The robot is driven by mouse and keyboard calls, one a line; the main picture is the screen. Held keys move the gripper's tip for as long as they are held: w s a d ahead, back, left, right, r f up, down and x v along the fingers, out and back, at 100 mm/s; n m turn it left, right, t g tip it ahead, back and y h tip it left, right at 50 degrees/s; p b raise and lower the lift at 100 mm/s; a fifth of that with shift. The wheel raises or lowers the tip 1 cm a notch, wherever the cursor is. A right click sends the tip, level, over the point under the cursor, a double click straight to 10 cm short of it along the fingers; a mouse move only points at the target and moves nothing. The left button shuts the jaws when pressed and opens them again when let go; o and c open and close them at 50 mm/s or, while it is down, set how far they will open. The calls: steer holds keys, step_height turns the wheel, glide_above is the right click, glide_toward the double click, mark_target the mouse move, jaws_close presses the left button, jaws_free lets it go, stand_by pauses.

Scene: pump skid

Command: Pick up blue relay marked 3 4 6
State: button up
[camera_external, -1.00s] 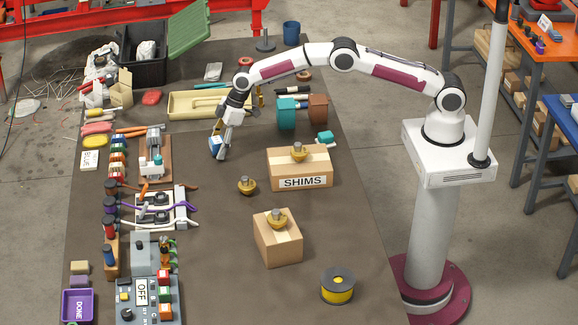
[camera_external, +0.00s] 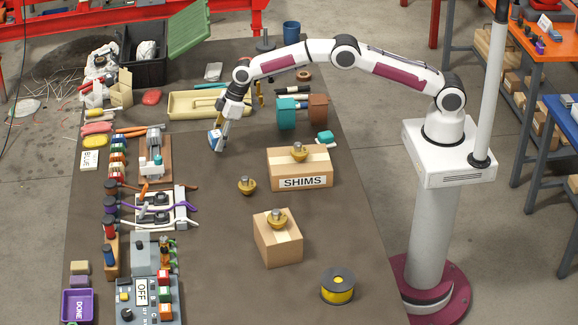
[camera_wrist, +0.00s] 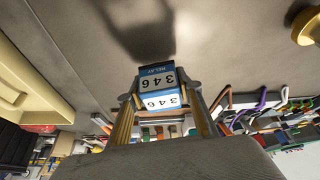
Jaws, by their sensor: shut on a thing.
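The blue relay (camera_wrist: 156,70) has a blue body and white faces marked 3 4 6, with "RELAY" printed on its blue edge. In the wrist view it appears upside down between the two fingertips of my gripper (camera_wrist: 160,90). My gripper is shut on it. In the outside view the relay (camera_external: 214,137) shows small and blue-white at the end of my gripper (camera_external: 219,140), over the dark mat left of the SHIMS box. A shadow lies beyond it on the mat in the wrist view, so it appears held above the surface.
The cream tray (camera_external: 208,104) lies behind my gripper. A brass knob (camera_external: 247,186) and the SHIMS box (camera_external: 300,167) stand to the right. Racks and panels, with an orange-brown board (camera_external: 153,160), line the left. A purple DONE bin (camera_external: 78,306) sits front left.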

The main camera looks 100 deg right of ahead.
steer(key=shift+r, duration=0.65)
steer(key=shift+s+d+f, duration=0.1)
steer(key=shift+s+f, duration=0.05)
steer(key=shift+s, duration=0.2)
steer(key=shift+s+d, duration=0.65)
steer(key=shift+s, duration=2.15)
steer(key=shift+s+d, duration=0.6)
steer(key=shift+s, duration=2.2)
steer(key=shift+s+d, duration=0.65)
steer(key=shift+s, duration=2.15)
